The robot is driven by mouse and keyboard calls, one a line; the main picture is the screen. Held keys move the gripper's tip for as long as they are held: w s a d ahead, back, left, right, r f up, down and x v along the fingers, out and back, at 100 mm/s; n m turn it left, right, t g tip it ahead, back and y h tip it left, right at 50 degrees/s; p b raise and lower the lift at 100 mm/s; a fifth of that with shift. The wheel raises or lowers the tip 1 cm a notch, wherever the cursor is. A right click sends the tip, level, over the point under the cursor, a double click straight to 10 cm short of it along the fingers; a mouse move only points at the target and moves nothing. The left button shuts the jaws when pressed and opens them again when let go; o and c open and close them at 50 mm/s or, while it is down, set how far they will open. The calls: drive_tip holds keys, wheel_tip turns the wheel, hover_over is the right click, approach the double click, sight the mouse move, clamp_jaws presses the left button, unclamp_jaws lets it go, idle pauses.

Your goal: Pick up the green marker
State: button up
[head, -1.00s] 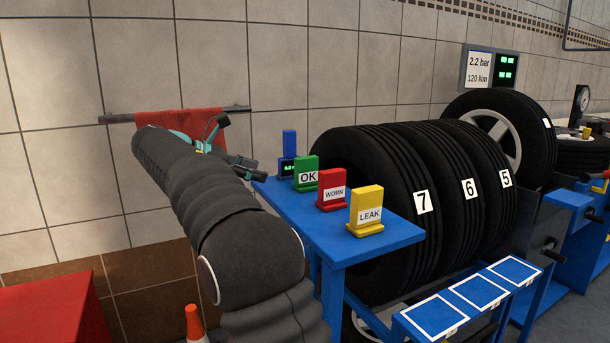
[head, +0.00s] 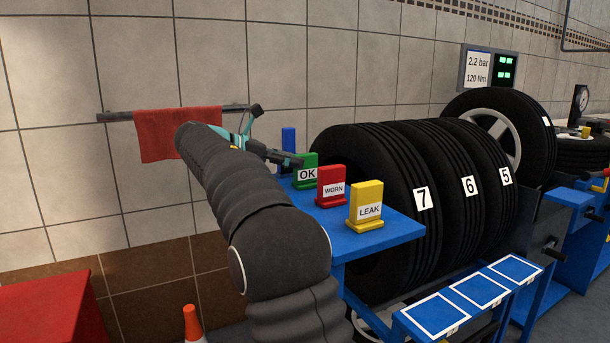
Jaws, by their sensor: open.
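The green marker (head: 306,172), labelled OK, stands upright on the blue table (head: 392,229) at the back left of a row of markers. The red WORN marker (head: 331,188) and the yellow LEAK marker (head: 366,206) stand in front of it to the right. My gripper (head: 293,161) reaches in from the left, its fingers overlapping the green marker's top left in the picture. It is open and holds nothing. Whether the fingers touch the marker or stand behind it, I cannot tell. My arm hides the table's left part.
A blue block (head: 288,139) stands behind my gripper. Large tyres (head: 365,165) numbered 7, 6 and 5 stand right behind the table. A red cloth (head: 165,145) hangs on a wall rail at left. An orange cone (head: 192,323) is at the bottom left.

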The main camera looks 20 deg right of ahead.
sight(316, 164)
drive_tip(key=x, duration=0.5)
drive_tip(key=shift+w+b, duration=0.15)
drive_tip(key=shift+b, duration=0.25)
clamp_jaws()
